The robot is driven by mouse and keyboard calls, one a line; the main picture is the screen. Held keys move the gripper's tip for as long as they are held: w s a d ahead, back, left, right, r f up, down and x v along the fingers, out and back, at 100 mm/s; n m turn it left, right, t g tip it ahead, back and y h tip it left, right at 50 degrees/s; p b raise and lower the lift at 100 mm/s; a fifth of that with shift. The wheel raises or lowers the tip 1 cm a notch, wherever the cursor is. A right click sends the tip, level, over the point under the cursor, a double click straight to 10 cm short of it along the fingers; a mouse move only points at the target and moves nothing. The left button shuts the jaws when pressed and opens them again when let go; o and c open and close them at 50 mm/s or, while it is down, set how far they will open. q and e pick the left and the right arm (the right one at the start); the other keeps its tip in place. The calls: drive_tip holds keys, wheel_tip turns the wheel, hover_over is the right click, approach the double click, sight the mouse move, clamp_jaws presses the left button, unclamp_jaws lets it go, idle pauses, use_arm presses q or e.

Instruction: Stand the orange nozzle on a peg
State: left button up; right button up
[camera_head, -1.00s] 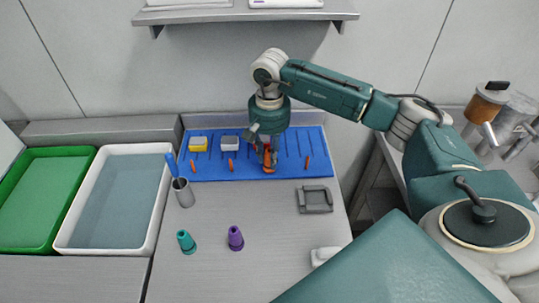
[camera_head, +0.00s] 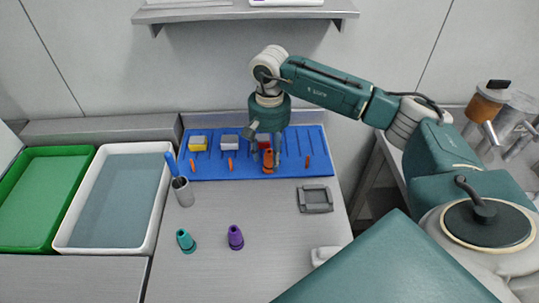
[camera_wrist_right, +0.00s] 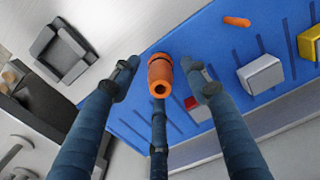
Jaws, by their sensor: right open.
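The orange nozzle (camera_head: 268,163) stands upright on the blue rack (camera_head: 212,170), in line with the small orange pegs (camera_head: 307,162). The peg beneath it is hidden. In the right wrist view the nozzle (camera_wrist_right: 160,76) is seen from above, its round hole facing the camera. My right gripper (camera_head: 267,158) is over the nozzle and open. In the wrist view its fingers (camera_wrist_right: 162,70) spread around the nozzle, with gaps on both sides. My left gripper is out of view.
Yellow (camera_head: 198,143), pale grey (camera_head: 229,142) and red (camera_head: 263,139) blocks sit on the rack's back part. A teal nozzle (camera_head: 186,241), a purple nozzle (camera_head: 235,238), a cup with a blue tool (camera_head: 182,192) and a grey holder (camera_head: 315,199) stand in front.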

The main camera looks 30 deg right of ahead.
wheel_tip(320, 180, up, 11)
drive_tip(key=shift+r, duration=0.15)
idle(0.8)
